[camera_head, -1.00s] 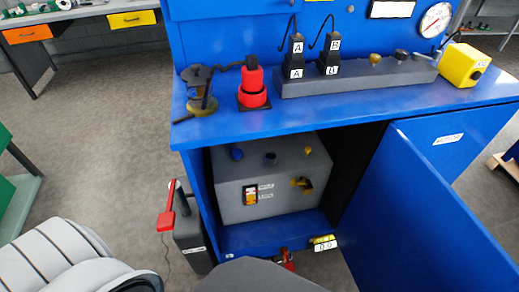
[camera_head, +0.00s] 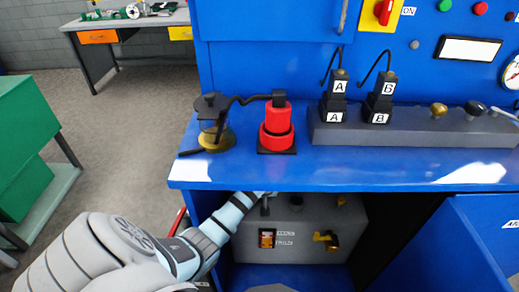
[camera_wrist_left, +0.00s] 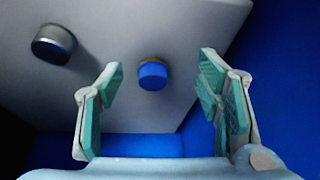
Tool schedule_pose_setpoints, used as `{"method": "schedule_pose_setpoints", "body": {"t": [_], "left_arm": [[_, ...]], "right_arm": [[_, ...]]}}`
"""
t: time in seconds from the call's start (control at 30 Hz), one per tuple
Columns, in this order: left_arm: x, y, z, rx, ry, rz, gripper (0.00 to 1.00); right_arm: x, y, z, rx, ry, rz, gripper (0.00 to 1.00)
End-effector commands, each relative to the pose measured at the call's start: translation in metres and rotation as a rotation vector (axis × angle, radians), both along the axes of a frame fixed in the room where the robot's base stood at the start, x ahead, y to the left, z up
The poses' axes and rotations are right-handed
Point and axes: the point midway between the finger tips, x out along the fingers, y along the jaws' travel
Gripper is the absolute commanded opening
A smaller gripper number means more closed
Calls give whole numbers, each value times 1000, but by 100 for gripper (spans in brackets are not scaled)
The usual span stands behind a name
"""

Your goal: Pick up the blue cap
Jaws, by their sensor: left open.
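The blue cap (camera_wrist_left: 153,76) sits on top of the grey box, with a yellowish ring at its base. In the left wrist view it lies between the two teal-padded fingers of my left gripper (camera_wrist_left: 160,85), with clear space on both sides. My left gripper (camera_head: 264,200) is open and empty, reaching into the blue cabinet over the top of the grey box (camera_head: 298,241). In the head view the gripper hides the cap. My right gripper is not in view.
A dark round cap (camera_wrist_left: 53,44) stands beside the blue cap on the box. The blue worktop (camera_head: 400,160) overhangs the cabinet opening closely above my gripper. The open cabinet door (camera_head: 488,235) is at right. A red device (camera_head: 277,128) stands on the worktop.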

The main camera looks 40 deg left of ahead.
Motion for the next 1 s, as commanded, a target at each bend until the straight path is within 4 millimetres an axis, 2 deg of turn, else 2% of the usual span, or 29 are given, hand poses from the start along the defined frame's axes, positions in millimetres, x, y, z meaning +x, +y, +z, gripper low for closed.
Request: {"method": "schedule_pose_setpoints", "body": {"t": [0.03,0.17,0.37,0.6,0.83,0.87,1.0], "left_arm": [[12,10,9,-4,-12,61,60],[29,25,20,-16,-30,165,60],[39,35,-4,-21,-35,191,60],[52,43,-46,-21,-34,188,60],[53,45,-47,-20,-35,186,60],[53,45,-47,-20,-35,186,58],[53,45,-47,-20,-35,186,36]], "right_arm": [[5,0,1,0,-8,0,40],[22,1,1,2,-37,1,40],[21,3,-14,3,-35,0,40],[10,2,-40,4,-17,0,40],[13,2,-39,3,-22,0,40],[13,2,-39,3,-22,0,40],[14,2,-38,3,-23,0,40]]}}
